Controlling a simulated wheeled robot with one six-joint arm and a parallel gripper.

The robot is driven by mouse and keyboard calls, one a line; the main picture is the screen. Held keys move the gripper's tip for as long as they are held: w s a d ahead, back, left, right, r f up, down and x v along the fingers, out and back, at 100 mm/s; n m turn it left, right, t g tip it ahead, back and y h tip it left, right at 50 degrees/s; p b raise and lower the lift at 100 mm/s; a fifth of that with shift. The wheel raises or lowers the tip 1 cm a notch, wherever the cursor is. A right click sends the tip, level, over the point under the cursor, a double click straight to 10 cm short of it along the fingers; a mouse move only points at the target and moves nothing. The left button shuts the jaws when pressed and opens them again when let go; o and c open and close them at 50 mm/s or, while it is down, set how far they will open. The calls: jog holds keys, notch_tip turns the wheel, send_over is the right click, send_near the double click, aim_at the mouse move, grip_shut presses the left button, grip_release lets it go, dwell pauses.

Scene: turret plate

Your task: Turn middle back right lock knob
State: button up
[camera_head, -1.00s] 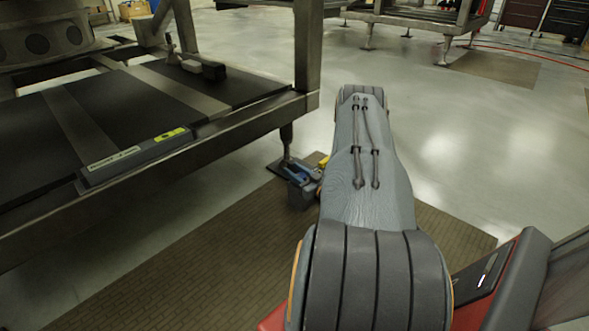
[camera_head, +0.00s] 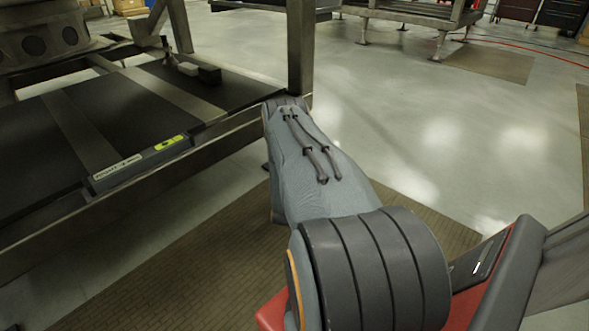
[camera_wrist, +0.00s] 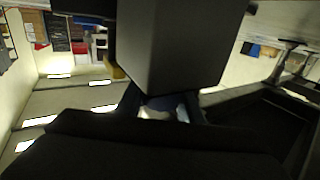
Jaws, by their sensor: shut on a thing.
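My gripper (camera_wrist: 163,108) shows in the wrist view, with dark bluish fingers partly covered by a large dark grey block (camera_wrist: 172,45). It appears shut on this block; the contact itself is mostly hidden. In the head view my arm hides the gripper, beside the front edge of the dark turret plate (camera_head: 45,140). A grey handle-like piece (camera_head: 208,75) lies at the plate's back right; I cannot tell whether it is the lock knob. No knob is clearly made out in the wrist view.
A grey bar with a yellow label (camera_head: 140,163) lies along the plate's front edge. A metal post (camera_head: 300,45) rises at the frame's right corner. A brown mat (camera_head: 200,270) covers the floor below. Open floor (camera_head: 440,130) lies to the right.

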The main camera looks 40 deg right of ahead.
jog(key=m+g, duration=0.1)
jog(key=m+g+h+b, duration=0.1)
jog(key=g, duration=0.1)
jog(key=m+g+h, duration=0.1)
jog(key=shift+s+d+m+g+b, duration=0.25)
jog(key=shift+s+m+g+b, duration=0.05)
jog(key=shift+s+g+b, duration=0.1)
jog(key=shift+s+d+m+g+h+b, duration=0.1)
jog(key=shift+s+m+g+h+b, duration=0.2)
jog(key=shift+m+g+b, duration=0.55)
jog(key=shift+s+d+m+g+h+b, duration=0.15)
jog(key=shift+m+g+h, duration=0.3)
jog(key=shift+g, duration=0.8)
jog(key=shift+s, duration=0.1)
jog(key=o, duration=1.1)
jog(key=shift+s+g, duration=0.1)
jog(key=shift+g, duration=0.2)
jog(key=shift+c, duration=0.2)
jog(key=shift+a, duration=0.1)
jog(key=shift+s+a+r+p, duration=0.1)
jog(key=shift+a+p, duration=0.65)
jog(key=shift+a, duration=1.2)
jog(key=shift+s+a+p, duration=0.1)
jog(key=shift+a+p, duration=0.6)
jog(key=shift+a, duration=1.25)
